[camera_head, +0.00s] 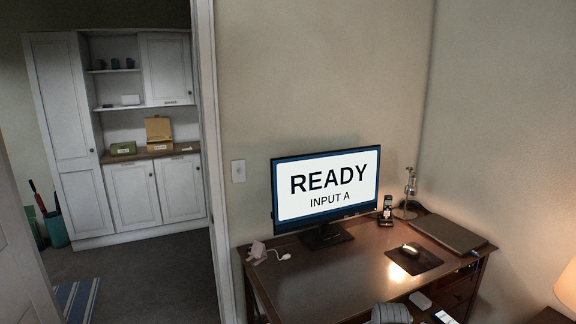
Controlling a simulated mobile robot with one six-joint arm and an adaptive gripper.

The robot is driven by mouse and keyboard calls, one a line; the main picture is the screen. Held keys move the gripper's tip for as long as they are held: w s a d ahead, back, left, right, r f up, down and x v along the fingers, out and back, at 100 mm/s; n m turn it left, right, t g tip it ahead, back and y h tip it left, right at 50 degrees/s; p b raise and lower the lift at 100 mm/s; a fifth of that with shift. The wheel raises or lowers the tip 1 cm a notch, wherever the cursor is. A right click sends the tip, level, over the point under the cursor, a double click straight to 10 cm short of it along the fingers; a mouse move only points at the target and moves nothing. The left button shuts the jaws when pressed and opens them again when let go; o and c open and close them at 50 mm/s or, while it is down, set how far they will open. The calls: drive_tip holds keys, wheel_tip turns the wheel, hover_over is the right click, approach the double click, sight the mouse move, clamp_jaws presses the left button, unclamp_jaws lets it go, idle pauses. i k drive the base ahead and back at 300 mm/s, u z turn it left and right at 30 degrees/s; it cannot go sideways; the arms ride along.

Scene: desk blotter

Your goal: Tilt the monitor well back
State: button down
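The monitor (326,185) stands on its dark stand (325,237) at the back left of the wooden desk (350,270). Its lit screen reads "READY INPUT A" in a blue border. The screen looks close to upright; its exact tilt is hard to tell from this view. Nothing touches the monitor. My gripper is not clearly in view.
A mouse (410,248) on a dark pad (413,262), a closed laptop (447,235), a cordless phone (387,209) and a microphone-like stand (409,190) are right of the monitor. A pale plug-like item (257,250) lies left. A grey object (391,314) is cut off below.

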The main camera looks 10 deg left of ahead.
sight(312, 190)
drive_tip(key=k, duration=0.75)
drive_tip(key=z, duration=0.25)
drive_tip(key=i, duration=2.05)
drive_tip(key=u, duration=0.7)
